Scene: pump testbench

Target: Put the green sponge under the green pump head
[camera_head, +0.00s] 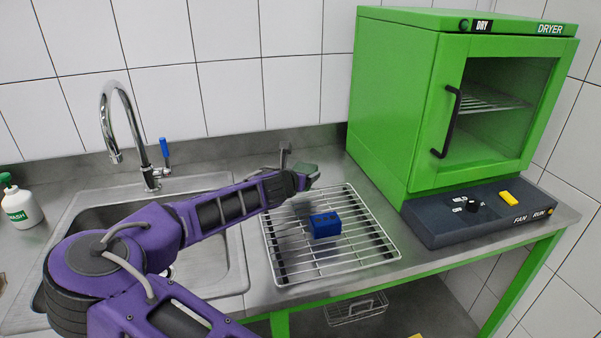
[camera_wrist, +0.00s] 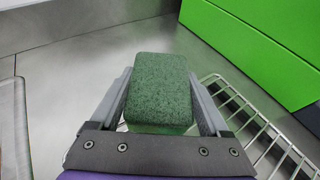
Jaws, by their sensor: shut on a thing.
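The green sponge (camera_wrist: 160,88) is between the two fingers of my gripper (camera_wrist: 163,98) in the wrist view, and the fingers are shut on its sides. In the head view my gripper (camera_head: 300,172) is above the back left part of the wire rack, with the green sponge (camera_head: 307,170) partly hidden by it. A white bottle with a green pump head (camera_head: 7,180) stands at the far left edge, left of the sink. My gripper and the sponge are far to the right of this bottle.
A blue block (camera_head: 325,224) sits on the wire rack (camera_head: 377,252). The green dryer (camera_head: 393,110) with its dark control panel (camera_head: 440,235) stands at the right. The sink (camera_head: 235,262) and chrome faucet (camera_head: 112,120) are at the left, between the rack and the bottle.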

